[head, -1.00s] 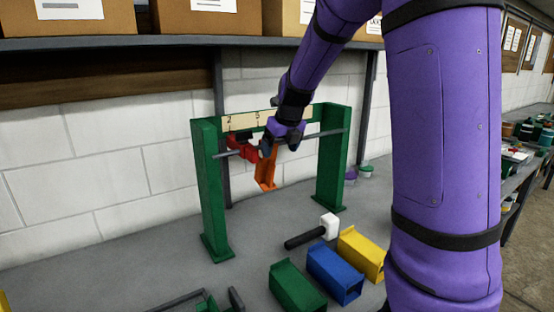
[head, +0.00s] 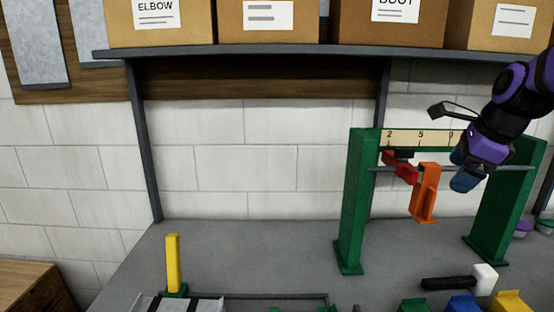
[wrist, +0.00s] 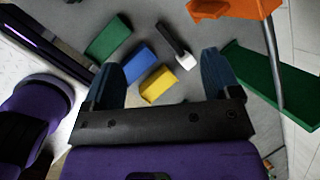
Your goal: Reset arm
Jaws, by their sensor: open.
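My gripper (head: 466,176) is open and empty, near the right part of the green rack (head: 352,205). Its two blue fingers stand apart in the wrist view (wrist: 162,72), with nothing between them but the view of the bench below. An orange hanging piece (head: 425,190) is on the rack's grey rod, just left of my gripper and apart from it. A red piece (head: 404,171) with a dark part hangs further left on the rod. The orange piece also shows at the top of the wrist view (wrist: 235,8).
A mallet (head: 482,281) lies on the bench before the rack. Green (wrist: 108,38), blue (wrist: 139,62) and yellow (wrist: 158,84) blocks lie near it. A yellow upright (head: 173,264) stands at left. Boxes fill the shelf (head: 250,50) above. The bench's left middle is clear.

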